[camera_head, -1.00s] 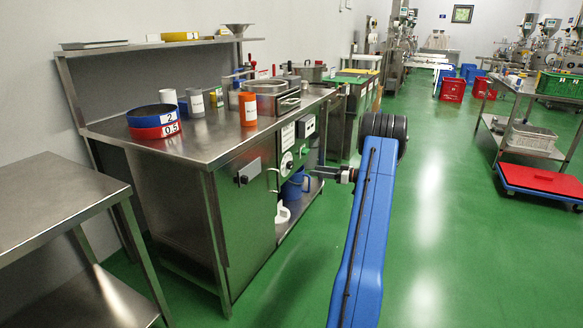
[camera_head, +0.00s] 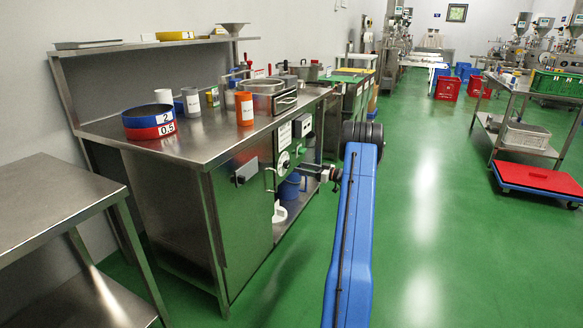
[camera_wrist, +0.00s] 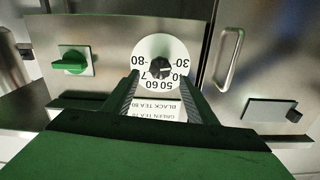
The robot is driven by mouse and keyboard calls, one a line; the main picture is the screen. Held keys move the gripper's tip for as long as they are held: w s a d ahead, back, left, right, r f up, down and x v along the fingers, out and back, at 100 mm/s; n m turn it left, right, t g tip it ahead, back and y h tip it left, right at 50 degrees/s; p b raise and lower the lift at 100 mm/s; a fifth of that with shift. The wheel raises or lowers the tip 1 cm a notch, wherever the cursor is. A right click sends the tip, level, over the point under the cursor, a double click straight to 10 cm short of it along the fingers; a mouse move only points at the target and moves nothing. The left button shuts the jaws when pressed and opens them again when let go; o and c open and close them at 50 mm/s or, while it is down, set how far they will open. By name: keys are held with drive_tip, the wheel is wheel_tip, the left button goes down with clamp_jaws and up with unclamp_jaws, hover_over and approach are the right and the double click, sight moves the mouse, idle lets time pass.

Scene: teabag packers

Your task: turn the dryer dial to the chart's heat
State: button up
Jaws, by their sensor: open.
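The dryer dial is a round white plate (camera_wrist: 146,48) with a black knob (camera_wrist: 160,68) on the steel front, and it also shows in the head view (camera_head: 284,160). Its numbers run from 30 to 80; which one the knob points at I cannot tell. The white chart (camera_wrist: 155,108) appears upside down, with lines for green tea and black tea; its small figures are hard to read. My gripper (camera_wrist: 160,84) is open and empty, its fingers on either side of the view up to the dial's lower edge. In the head view my gripper (camera_head: 307,170) is just right of the dial.
A green switch (camera_wrist: 72,62) sits left of the dial in the wrist view. A bar handle (camera_wrist: 229,57) and a dark latch (camera_wrist: 272,112) are to its right. A blue jug (camera_head: 289,187) stands on the shelf below.

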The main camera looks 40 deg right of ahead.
sight(289, 165)
drive_tip(key=shift+x, duration=3.15)
drive_tip(key=shift+c, duration=0.7)
drive_tip(key=c, duration=0.9)
